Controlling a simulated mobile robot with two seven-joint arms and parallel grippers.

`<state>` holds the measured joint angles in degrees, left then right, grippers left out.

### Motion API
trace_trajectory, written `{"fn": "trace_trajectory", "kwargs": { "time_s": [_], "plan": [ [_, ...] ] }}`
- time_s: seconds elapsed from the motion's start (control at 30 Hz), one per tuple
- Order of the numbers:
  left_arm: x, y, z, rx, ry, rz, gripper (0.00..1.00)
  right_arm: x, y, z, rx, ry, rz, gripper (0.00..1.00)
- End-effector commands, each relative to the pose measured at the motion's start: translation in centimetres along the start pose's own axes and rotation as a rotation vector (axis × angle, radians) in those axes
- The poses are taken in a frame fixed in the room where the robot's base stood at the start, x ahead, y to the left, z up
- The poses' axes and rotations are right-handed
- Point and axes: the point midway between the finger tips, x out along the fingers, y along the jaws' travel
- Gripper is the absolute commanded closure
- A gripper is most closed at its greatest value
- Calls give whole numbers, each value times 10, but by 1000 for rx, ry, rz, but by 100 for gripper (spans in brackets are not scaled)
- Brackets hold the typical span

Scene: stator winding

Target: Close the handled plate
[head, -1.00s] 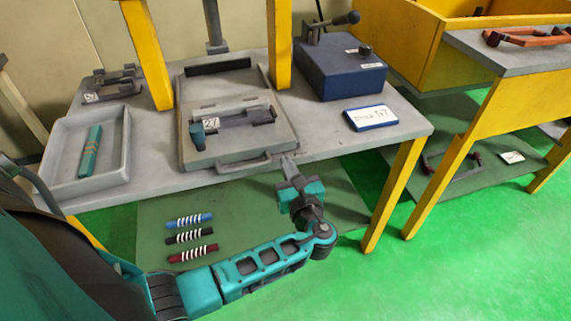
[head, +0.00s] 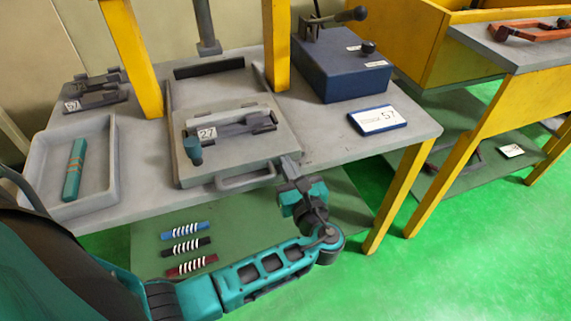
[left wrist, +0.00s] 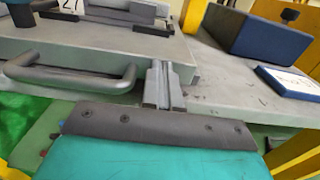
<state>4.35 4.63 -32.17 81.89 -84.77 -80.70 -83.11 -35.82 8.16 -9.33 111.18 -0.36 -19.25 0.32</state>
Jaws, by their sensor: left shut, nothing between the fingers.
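The handled plate (head: 225,160) is a flat grey plate on the table, with a bar handle (head: 245,180) along its front edge. The handle also shows in the left wrist view (left wrist: 75,78). A dark fixture labelled 27 (head: 232,132) and a teal knob (head: 193,150) are on the plate. My left gripper (head: 290,167) is shut and empty by the plate's front right corner, right of the handle. In the left wrist view its fingers (left wrist: 160,80) are together beside the plate's side; whether they touch it I cannot tell. My right gripper is out of view.
A grey tray (head: 43,180) with a teal tube (head: 75,170) is at the left. A blue box (head: 340,75) and a label sign (head: 378,119) are at the right. Yellow posts (head: 131,55) rise behind the plate. Several wound rods (head: 187,246) lie below the table.

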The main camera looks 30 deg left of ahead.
Motion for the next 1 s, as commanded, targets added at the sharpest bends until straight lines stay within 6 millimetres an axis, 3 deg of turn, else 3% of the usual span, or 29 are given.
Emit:
{"fn": "trace_trajectory", "kwargs": {
  "time_s": [0.6,0.9,1.0],
  "plan": [
    [-2,-1,0,0,0,0,100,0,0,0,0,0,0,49],
    [39,-1,2,0,-5,2,100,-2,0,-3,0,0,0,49],
    [42,-1,0,0,-2,1,100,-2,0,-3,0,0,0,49]
  ]
}}
